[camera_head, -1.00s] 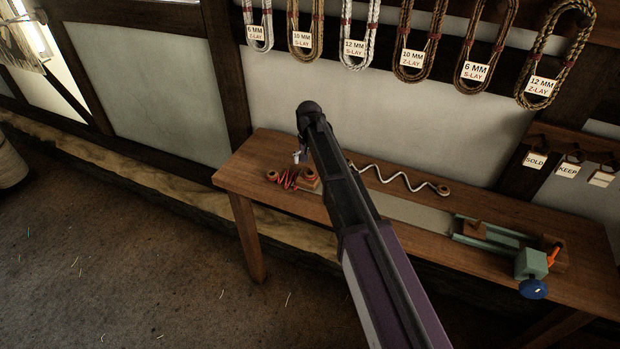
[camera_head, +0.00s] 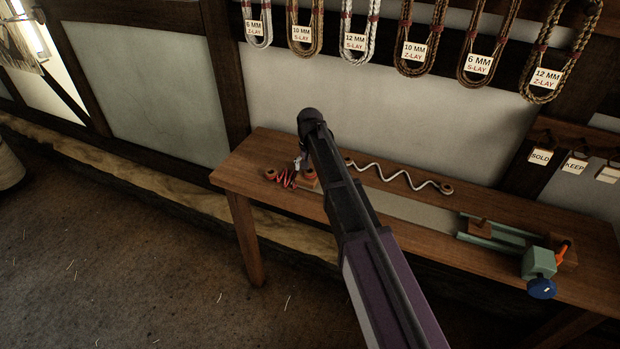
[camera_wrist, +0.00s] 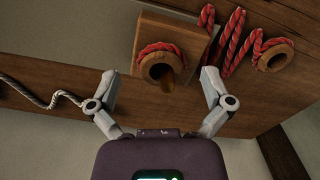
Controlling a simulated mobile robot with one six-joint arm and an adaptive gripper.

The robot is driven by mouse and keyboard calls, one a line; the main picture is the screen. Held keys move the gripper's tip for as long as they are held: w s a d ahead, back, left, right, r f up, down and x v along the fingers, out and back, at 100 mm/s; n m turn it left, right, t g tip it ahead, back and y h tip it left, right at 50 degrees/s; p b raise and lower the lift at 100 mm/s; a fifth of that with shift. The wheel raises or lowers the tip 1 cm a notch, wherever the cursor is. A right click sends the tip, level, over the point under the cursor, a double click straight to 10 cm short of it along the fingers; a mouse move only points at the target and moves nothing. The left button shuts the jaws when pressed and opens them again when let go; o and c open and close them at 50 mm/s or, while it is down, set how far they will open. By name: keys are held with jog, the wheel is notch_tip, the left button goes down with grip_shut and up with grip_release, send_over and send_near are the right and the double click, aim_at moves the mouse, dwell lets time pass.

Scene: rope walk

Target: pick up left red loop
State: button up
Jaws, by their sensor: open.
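A zigzag red rope (camera_head: 287,179) lies at the left end of the bench, with a round wooden-cored loop at each end. One end (camera_head: 270,174) lies at the far left; the other (camera_head: 310,171) is by a wooden block. In the wrist view, one red loop (camera_wrist: 160,47) circles a wooden ring on the block, and the other end loop (camera_wrist: 277,55) is at the right. My gripper (camera_head: 299,163) is low over the red rope. Its open fingers (camera_wrist: 160,76) appear either side of the block's loop; contact cannot be told.
A white wavy rope (camera_head: 400,177) lies to the right on the bench (camera_head: 238,177). A green clamp device (camera_head: 538,262) with a blue knob stands at the bench's right. Labelled rope hanks (camera_head: 414,45) hang on the wall behind. The floor at left is clear.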

jog(key=shift+a+f+b, duration=0.1)
jog(key=shift+f+b, duration=0.3)
jog(key=shift+f, duration=0.3)
jog(key=c, duration=0.8)
